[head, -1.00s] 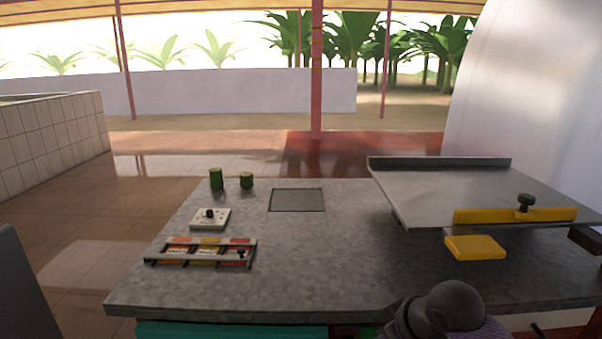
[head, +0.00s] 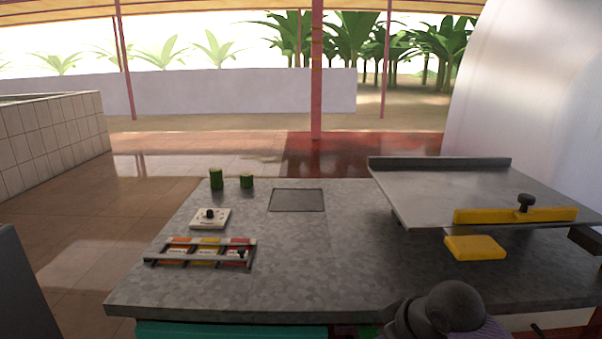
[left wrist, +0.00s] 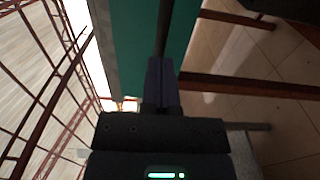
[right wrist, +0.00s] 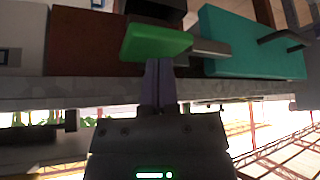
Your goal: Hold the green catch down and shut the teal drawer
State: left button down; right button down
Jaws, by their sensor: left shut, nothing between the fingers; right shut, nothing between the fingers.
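The teal drawer (head: 232,329) shows under the counter's front edge in the head view. Its teal front (left wrist: 135,40) and dark bar handle (left wrist: 165,22) fill the top of the left wrist view. My left gripper (left wrist: 161,65) is shut and empty, its tips close to the handle; I cannot tell if they touch. The green catch (right wrist: 155,42) lies beside the teal drawer (right wrist: 250,50) in the right wrist view, and a bit of it (head: 368,332) shows in the head view. My right gripper (right wrist: 158,66) is shut and empty, its tips at the catch's edge; contact is unclear.
The grey counter (head: 300,275) carries a rack of coloured cards (head: 202,252), a white plate with a knob (head: 210,218), two green stem pieces (head: 216,179) and a yellow block (head: 475,247). A raised metal tray (head: 440,190) stands at the right. The counter's middle is clear.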

jog(key=shift+f, duration=1.7)
pick_arm(q)
jog(key=shift+w, duration=4.1)
jog(key=s+r, duration=0.3)
jog(key=s, duration=0.3)
pick_arm(e)
jog(key=shift+r, duration=4.55)
